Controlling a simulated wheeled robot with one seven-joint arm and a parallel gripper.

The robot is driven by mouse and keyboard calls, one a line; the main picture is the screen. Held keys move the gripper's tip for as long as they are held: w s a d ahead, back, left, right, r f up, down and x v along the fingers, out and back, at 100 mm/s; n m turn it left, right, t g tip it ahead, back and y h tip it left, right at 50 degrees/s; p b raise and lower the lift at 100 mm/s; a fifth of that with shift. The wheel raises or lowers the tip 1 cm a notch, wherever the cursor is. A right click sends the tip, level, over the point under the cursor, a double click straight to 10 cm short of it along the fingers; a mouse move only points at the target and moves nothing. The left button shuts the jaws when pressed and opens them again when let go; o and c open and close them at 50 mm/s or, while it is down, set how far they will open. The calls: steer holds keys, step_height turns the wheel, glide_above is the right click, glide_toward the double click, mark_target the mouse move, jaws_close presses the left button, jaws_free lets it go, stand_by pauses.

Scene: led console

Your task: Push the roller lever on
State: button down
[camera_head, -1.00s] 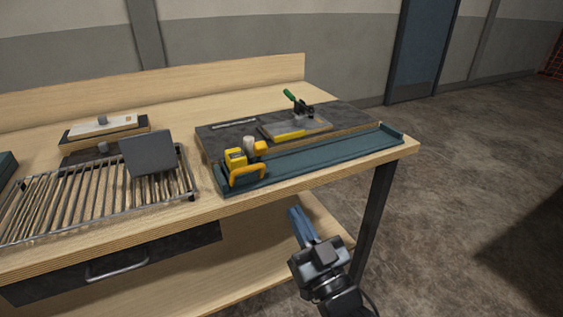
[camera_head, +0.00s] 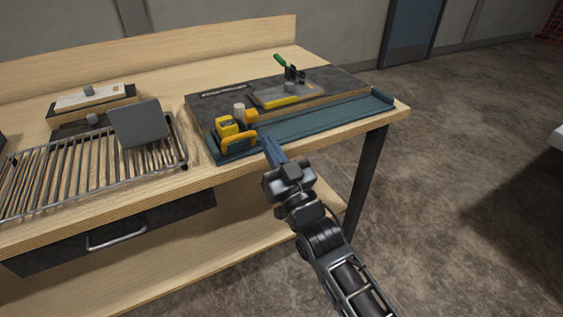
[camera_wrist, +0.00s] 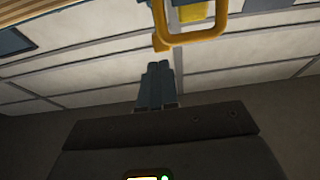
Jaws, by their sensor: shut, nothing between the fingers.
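A yellow switch unit (camera_head: 228,126) stands at the left end of the blue-green tray on the bench. A yellow-orange bent bar (camera_head: 238,142) loops out from its front. A pale cylinder (camera_head: 239,109) stands behind it. I cannot tell for sure which part is the roller lever. My gripper (camera_head: 269,144) is shut and empty, at the tray's front edge, just right of the bar. In the wrist view my closed fingertips (camera_wrist: 158,67) are just below the bar (camera_wrist: 220,28), and a yellow part (camera_wrist: 197,11) shows inside its loop. Contact is not clear.
The blue-green tray (camera_head: 320,121) runs along the bench's front edge. Behind it is a grey board with a green-handled clamp (camera_head: 283,64). A wire rack (camera_head: 75,180) with a grey plate (camera_head: 140,124) lies left. The floor to the right is open.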

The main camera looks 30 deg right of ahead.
mark_target(255, 117)
steer(key=shift+p+x, duration=0.5)
steer(key=shift+x, duration=2.15)
